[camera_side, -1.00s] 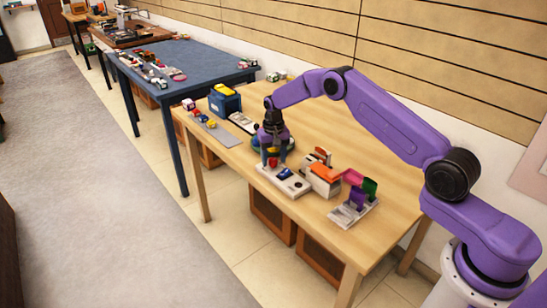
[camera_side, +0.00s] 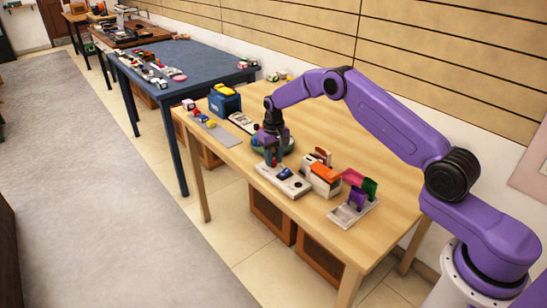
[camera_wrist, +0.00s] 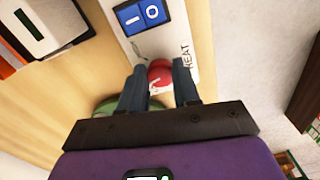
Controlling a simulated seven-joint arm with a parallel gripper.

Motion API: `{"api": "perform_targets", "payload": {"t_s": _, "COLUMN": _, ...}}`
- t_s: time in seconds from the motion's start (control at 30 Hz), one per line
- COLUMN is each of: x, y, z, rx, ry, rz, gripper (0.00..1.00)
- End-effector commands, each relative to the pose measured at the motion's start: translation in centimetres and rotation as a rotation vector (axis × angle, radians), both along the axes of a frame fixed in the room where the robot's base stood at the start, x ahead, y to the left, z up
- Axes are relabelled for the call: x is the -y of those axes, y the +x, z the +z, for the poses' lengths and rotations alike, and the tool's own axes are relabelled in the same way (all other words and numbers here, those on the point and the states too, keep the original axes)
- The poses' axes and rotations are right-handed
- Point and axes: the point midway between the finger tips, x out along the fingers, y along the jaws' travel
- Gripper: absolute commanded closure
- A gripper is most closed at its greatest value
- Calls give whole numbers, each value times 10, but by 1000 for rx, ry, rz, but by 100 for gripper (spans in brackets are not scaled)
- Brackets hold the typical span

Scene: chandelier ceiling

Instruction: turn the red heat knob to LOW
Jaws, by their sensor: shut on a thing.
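The red heat knob (camera_wrist: 160,72) sits on a white panel (camera_wrist: 205,40) beside the printed word HEAT. My gripper (camera_wrist: 157,80) is shut on the knob, with one blue-grey finger on each side of it. I cannot read a LOW mark or tell the knob's setting.
A white and orange device (camera_side: 322,177) and a stand with purple and green parts (camera_side: 356,198) are to the right of the panel. A round green-blue object (camera_side: 284,143) is close behind my gripper. The table's right rear (camera_side: 385,150) is clear.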

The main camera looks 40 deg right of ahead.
Motion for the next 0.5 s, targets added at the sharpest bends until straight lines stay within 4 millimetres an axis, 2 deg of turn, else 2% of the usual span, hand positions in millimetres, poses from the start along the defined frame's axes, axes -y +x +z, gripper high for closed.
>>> {"api": "perform_targets", "payload": {"t_s": 0.5, "x": 2, "y": 0, "z": 0, "rx": 0, "ry": 0, "rz": 407, "gripper": 99}}
